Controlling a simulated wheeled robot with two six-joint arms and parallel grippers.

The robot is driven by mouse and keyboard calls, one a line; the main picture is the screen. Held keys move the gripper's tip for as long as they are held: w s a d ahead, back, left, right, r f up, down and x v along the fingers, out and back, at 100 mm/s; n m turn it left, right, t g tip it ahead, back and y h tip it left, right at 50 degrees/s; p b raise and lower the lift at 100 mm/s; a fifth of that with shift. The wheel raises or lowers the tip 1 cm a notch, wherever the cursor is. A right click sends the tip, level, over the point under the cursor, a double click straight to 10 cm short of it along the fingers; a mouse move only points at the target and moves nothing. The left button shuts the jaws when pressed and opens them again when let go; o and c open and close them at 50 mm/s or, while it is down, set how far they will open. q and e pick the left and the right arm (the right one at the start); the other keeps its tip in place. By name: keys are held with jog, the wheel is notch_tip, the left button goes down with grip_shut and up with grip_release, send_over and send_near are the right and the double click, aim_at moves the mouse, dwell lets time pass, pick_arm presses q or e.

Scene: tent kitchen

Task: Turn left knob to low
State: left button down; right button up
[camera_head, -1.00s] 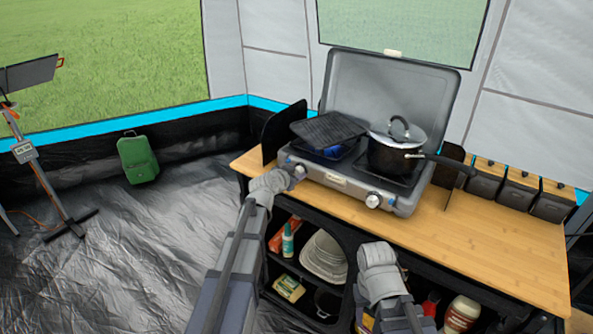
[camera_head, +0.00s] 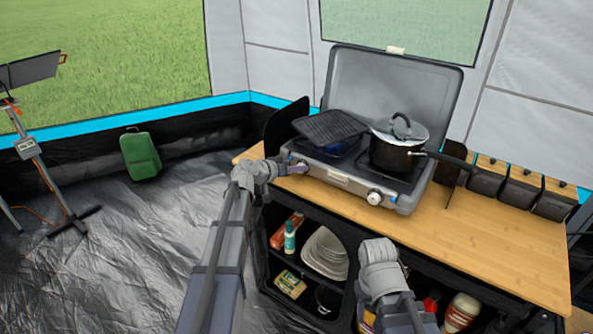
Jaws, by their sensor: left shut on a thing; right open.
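The camp stove (camera_head: 340,182) stands on the wooden counter with its lid up. Its left knob (camera_head: 303,168) is at the left of the front panel, mostly hidden by my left gripper (camera_head: 296,168), which is shut on it. How far the knob is turned cannot be read. The right knob (camera_head: 375,197) is in plain view on the same panel. Blue shows under the grill plate (camera_head: 330,126) on the left burner. My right gripper (camera_head: 378,247) is held low in front of the counter, empty; its fingers are hard to see.
A black lidded pot (camera_head: 392,155) sits on the right burner, its handle reaching right over the counter. The wooden counter (camera_head: 470,225) is bare to the right of the stove. Shelves below hold plates (camera_head: 325,252) and bottles.

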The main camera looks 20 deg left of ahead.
pick_arm(q)
jog(key=shift+s, duration=0.1)
dwell(0.3)
jog(key=c, duration=0.7)
grip_release()
jog(key=shift+s+a+r, duration=0.25)
jog(key=shift+s, duration=0.1)
jog(key=p+v, duration=0.3)
jog(key=v, duration=0.3)
jog(key=shift+s+a+r, duration=0.1)
jog(key=shift+s+a, duration=0.05)
jog(key=shift+s, duration=0.15)
